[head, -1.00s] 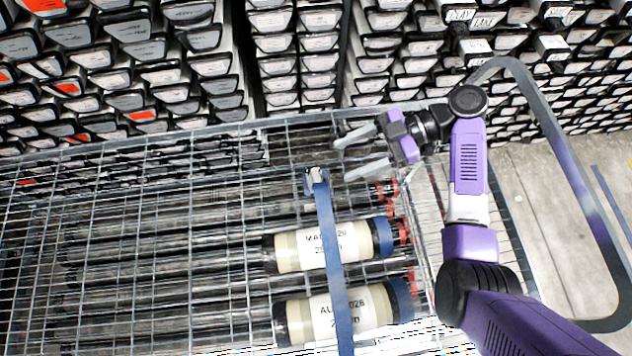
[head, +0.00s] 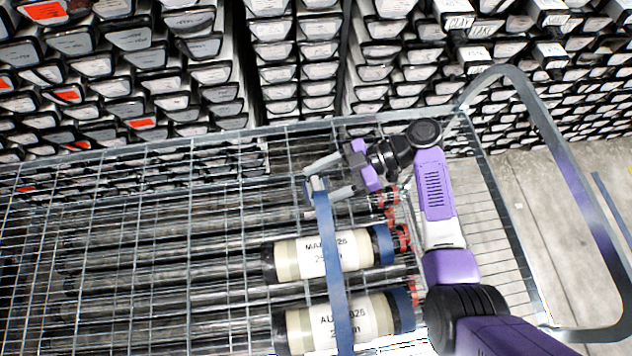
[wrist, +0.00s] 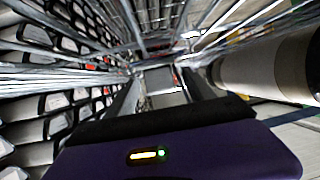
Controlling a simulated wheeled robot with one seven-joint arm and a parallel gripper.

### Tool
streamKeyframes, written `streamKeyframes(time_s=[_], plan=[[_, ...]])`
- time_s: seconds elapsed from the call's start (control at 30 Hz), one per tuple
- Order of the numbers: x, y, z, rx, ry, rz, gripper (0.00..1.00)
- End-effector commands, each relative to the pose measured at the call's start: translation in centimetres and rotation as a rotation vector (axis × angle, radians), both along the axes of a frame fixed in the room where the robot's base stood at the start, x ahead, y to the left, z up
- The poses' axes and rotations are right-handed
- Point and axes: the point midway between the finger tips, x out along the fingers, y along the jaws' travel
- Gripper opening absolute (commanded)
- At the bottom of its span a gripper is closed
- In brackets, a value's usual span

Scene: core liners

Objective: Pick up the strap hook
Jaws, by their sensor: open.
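The strap hook (head: 316,184) is a small grey metal piece at the upper end of a blue strap (head: 333,255). It sits near the far side of the wire cart in the head view. My gripper (head: 312,188) is open, its grey fingers pointing left, one on the far side of the hook and one on the near side. In the head view the hook appears between the fingertips; I cannot tell whether they touch it. In the wrist view a grey piece (wrist: 160,78) shows between the fingers, but it is too dark to identify surely.
Two cream cylinders with blue ends, one farther (head: 330,254) and one nearer (head: 345,320), lie under the strap in the wire cart (head: 150,152). Racks of stacked core trays (head: 190,70) stand close behind the cart. A grey handle frame (head: 545,120) rises at right, above open floor.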

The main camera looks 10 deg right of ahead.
Motion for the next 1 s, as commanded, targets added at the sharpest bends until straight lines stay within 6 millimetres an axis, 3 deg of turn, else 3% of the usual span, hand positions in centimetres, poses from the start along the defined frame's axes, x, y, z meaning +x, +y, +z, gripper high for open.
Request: streamKeyframes(time_s=[0.27,0.57,1.0], plan=[[-0.03,0.24,-0.15,0.000,0.000,0.000,0.60],[-0.01,0.22,-0.13,0.000,0.000,0.000,0.01],[0.04,0.21,0.45,0.000,-0.003,0.000,0.00]])
